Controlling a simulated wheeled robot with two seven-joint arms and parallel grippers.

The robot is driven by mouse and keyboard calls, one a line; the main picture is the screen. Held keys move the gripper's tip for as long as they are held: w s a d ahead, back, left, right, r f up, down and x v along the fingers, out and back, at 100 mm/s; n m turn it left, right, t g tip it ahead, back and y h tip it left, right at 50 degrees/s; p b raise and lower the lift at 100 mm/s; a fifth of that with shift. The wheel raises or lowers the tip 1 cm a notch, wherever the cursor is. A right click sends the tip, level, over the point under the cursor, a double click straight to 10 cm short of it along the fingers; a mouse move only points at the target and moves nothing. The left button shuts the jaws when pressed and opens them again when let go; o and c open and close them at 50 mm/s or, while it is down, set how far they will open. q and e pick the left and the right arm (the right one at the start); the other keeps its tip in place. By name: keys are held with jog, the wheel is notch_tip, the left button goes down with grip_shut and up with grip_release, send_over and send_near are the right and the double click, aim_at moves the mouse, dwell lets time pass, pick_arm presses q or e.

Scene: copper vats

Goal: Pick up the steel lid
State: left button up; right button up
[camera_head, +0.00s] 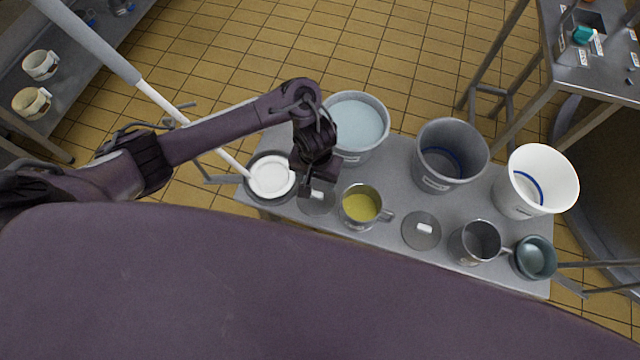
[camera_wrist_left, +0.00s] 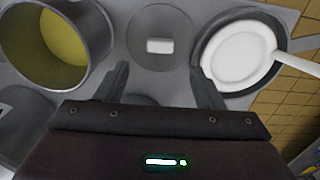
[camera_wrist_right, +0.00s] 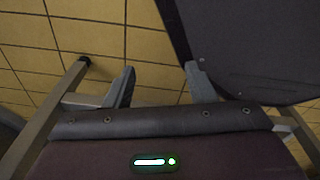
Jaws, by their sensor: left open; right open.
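Two round grey lids with small white handles lie flat on the steel table. One lid (camera_head: 321,199) is partly hidden under my left gripper (camera_head: 306,188); the other lid (camera_head: 421,231) lies further right, clear of it. In the left wrist view the nearer lid (camera_wrist_left: 160,24) shows whole, its handle lined up with the gap between the fingers (camera_wrist_left: 161,85). My left gripper is open and empty; its height over the lid is hard to tell. My right gripper (camera_wrist_right: 158,84) is open and empty over the floor beside a dark surface, out of the head view.
A steel mug with yellow contents (camera_head: 361,205) and a pan with a white dish (camera_head: 270,177) flank the nearer lid. Buckets (camera_head: 450,155) stand along the table's far side. An empty mug (camera_head: 476,242) and teal bowls (camera_head: 534,258) are at right.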

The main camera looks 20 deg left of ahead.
aim_at(316, 193)
pick_arm(q)
jog(key=f+b, duration=0.1)
jog(key=f, duration=0.1)
jog(key=s+f+b, duration=0.1)
jog(key=f+b, duration=0.1)
jog(key=shift+f, duration=0.1)
jog(key=shift+w+f+b, duration=0.2)
jog(key=shift+f+b, duration=0.2)
jog(key=shift+f, duration=1.05)
jog(key=c, duration=1.1)
pick_arm(e)
jog(key=s+f, duration=0.2)
jog(key=f, duration=0.1)
jog(key=s+f, duration=0.1)
jog(key=shift+f, duration=0.3)
pick_arm(q)
jog(key=shift+r, duration=0.1)
